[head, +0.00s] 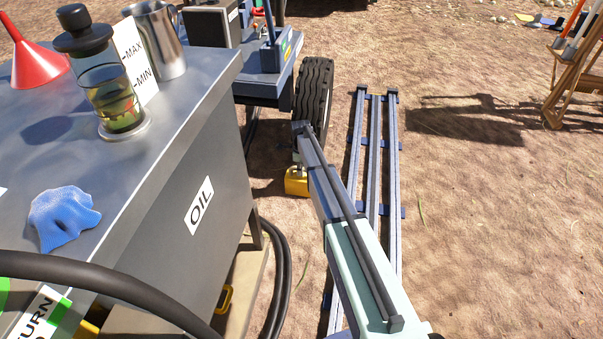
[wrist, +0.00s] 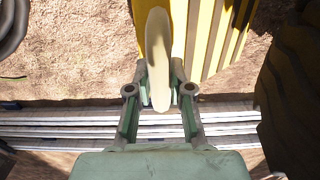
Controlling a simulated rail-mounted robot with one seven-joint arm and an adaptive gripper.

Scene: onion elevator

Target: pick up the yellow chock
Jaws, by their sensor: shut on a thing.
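The yellow chock (head: 296,184) is on or just above the dirt beside the black tyre (head: 314,85) in the head view. In the wrist view its ribbed yellow body (wrist: 208,35) fills the top, with a pale upright handle (wrist: 158,35) in front. My gripper (wrist: 159,88) is shut on that handle, one finger on each side. In the head view my arm comes down from the lower right to the chock, and the fingers are too small to make out. I cannot tell whether the chock touches the ground.
The grey oil cabinet (head: 190,150) stands left, with black hoses (head: 283,270) beside it. Long rails (head: 375,150) lie just right of the chock. A dark tyre (wrist: 290,75) is close on the right in the wrist view. Open dirt lies farther right.

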